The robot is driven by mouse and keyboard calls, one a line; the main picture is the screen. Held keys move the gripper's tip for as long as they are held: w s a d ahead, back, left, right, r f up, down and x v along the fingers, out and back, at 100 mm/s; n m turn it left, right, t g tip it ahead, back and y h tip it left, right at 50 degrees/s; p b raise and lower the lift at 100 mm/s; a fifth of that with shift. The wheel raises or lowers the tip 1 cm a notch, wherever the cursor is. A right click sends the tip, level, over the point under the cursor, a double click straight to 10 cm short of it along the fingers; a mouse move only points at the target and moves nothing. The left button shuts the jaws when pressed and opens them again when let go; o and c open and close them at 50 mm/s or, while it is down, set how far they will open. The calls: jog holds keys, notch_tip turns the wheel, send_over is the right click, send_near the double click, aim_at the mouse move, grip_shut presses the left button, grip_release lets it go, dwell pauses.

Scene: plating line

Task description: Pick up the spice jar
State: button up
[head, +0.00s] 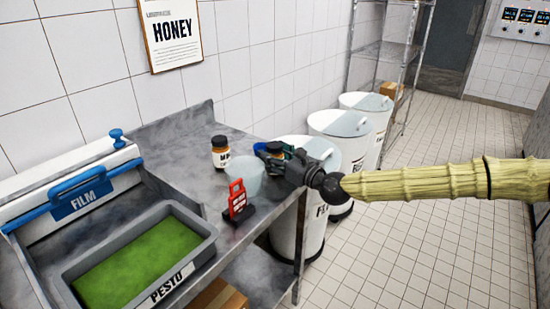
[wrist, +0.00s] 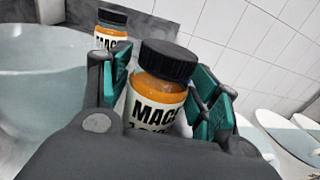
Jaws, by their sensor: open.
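A spice jar (wrist: 160,85) with a black lid, orange contents and a pale label reading "MAC…" stands between the two teal-padded fingers of my gripper (wrist: 163,100) in the wrist view. My gripper is open around it; I cannot tell whether either pad touches the glass. In the head view this jar (head: 274,148) is partly hidden by my gripper (head: 276,156), at the right end of the steel counter. A second similar jar (head: 221,152) stands further left near the wall, and it shows behind the left finger in the wrist view (wrist: 111,30).
A pale bowl (head: 243,181) stands left of my gripper, close to it. A red sign on a dark stand (head: 237,202) is in front of the bowl. White bins (head: 345,125) stand beyond the counter's right edge.

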jog(key=shift+a, duration=0.1)
jog(key=shift+w, duration=0.1)
jog(key=c, duration=1)
jog(key=shift+o, duration=0.2)
